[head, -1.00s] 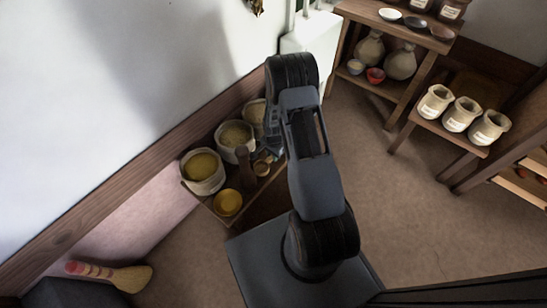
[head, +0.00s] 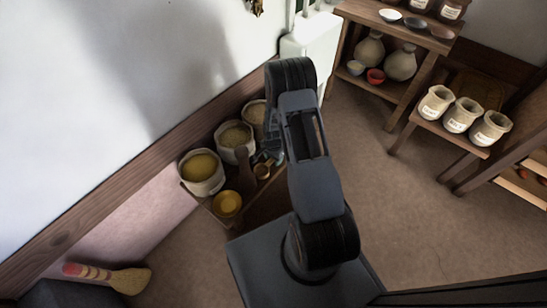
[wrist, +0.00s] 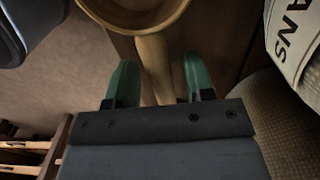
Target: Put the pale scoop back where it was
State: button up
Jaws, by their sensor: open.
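A pale wooden scoop (head: 262,171) rests among the sacks by the wall, its round bowl showing in the head view. In the wrist view its bowl (wrist: 136,24) is at the top edge, cut off by the frame, and its handle (wrist: 154,62) runs down between my fingers. My gripper (wrist: 160,80) is open, with one green fingertip on each side of the handle, apart from it.
A lettered sack (wrist: 296,40) is close at right in the wrist view. A brush (head: 128,280) lies at lower left. Labelled jars (head: 461,115) stand on a bench at right. Open floor lies between.

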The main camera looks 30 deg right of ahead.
jog(key=s+a+r+n+t+p, duration=0.1)
jog(key=a+r+n+p, duration=0.1)
jog(key=r, duration=1.1)
jog(key=s+a+r+n+p, duration=0.2)
jog(key=r+n, duration=0.1)
jog(key=r, duration=1.1)
jog(key=s+a+r+n+t, duration=0.1)
jog(key=s+a+r+n, duration=0.4)
jog(key=s+r+n, duration=0.3)
jog(key=s+r, duration=0.3)
jog(key=s, duration=0.2)
jog(key=shift+a+r+t, duration=0.2)
jog(key=shift+r+t, duration=0.2)
